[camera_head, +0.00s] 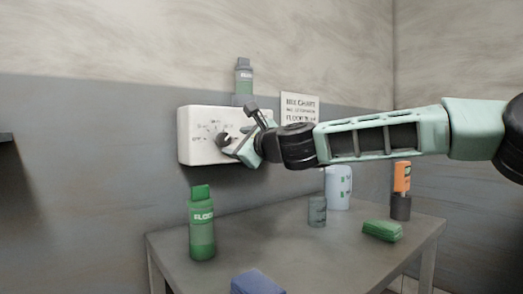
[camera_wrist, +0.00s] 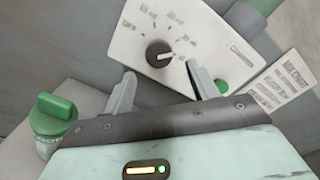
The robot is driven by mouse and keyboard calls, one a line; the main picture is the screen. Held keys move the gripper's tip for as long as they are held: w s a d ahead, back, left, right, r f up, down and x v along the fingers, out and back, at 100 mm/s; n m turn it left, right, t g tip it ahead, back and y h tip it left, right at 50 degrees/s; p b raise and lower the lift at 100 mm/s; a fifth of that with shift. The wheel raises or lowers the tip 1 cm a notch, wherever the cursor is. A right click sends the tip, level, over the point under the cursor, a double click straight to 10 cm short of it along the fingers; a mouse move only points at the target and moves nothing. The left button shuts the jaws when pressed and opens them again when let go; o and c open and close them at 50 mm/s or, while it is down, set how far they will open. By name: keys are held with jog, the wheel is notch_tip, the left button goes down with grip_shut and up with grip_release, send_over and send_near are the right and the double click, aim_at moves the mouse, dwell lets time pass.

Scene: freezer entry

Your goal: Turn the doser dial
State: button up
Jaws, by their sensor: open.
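The doser is a white box (camera_head: 190,152) on the back wall with a round black dial on its front. In the wrist view the dial (camera_wrist: 158,54) shows with a pale pointer aimed toward the right, and marks are printed in an arc around it. A green bottle (camera_head: 243,78) stands upright on top of the box. My gripper (camera_head: 238,140) is at the right part of the box front, by the dial. In the wrist view its two fingers (camera_wrist: 162,88) are apart, with the dial beyond and between them. I cannot tell whether a finger touches the dial.
A mix chart (camera_head: 300,106) hangs right of the box. Below is a grey table (camera_head: 290,252) with a green floor bottle (camera_head: 202,228), a clear cup (camera_head: 317,211), a white jug (camera_head: 338,188), a green sponge (camera_head: 382,231), an orange-and-black item (camera_head: 401,190) and a blue object (camera_head: 257,283).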

jog(key=v, duration=1)
jog(key=shift+b, duration=0.45)
jog(key=shift+d, duration=0.1)
